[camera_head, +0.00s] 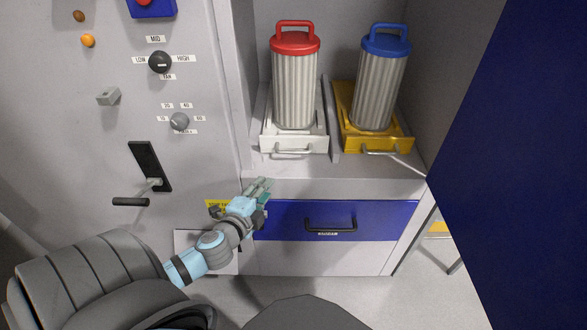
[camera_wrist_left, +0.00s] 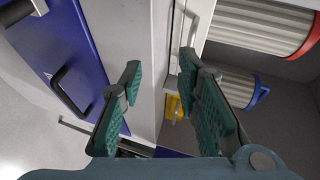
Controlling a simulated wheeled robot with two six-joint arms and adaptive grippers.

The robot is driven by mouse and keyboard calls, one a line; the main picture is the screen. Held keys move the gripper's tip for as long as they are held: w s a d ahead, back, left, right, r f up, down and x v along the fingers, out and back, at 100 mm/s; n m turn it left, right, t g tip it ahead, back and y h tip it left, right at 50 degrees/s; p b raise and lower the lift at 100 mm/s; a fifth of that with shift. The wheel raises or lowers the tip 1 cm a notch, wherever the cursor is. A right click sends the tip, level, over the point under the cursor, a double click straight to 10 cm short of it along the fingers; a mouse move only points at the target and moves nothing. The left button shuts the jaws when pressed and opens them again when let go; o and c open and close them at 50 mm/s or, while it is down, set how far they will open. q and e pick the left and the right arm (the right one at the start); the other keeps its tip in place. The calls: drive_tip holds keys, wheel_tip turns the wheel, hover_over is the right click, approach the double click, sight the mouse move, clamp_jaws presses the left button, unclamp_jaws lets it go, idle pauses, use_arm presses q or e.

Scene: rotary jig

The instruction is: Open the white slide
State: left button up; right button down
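The white slide (camera_head: 293,141) sits on the cabinet shelf under a ribbed canister with a red cap (camera_head: 295,85). A grey bar handle (camera_head: 293,153) is on its front. In the left wrist view, part of the white slide (camera_wrist_left: 197,32) shows beyond the right finger, with its handle (camera_wrist_left: 174,32) beside it. My left gripper (camera_head: 263,187) is open and empty, in front of the shelf edge, below and left of the handle and apart from it. Its two green-padded fingers (camera_wrist_left: 160,68) stand well apart. My right gripper is not in view.
A yellow slide (camera_head: 398,135) with a blue-capped canister (camera_head: 382,80) stands to the right, behind a thin divider. A blue drawer (camera_head: 365,222) with a black handle is below. A control panel (camera_head: 215,75) is left; a dark blue door (camera_head: 500,150) stands right.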

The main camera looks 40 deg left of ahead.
sight(293, 153)
use_arm(q)
wheel_tip(293, 153, up, 4)
drive_tip(key=w+d+m+t, duration=0.1)
drive_tip(key=w+d, duration=0.1)
drive_tip(key=shift+h, duration=0.3)
drive_tip(key=x, duration=1.3)
drive_tip(key=shift+a+b, duration=0.3)
drive_tip(key=shift+a, duration=0.1)
clamp_jaws()
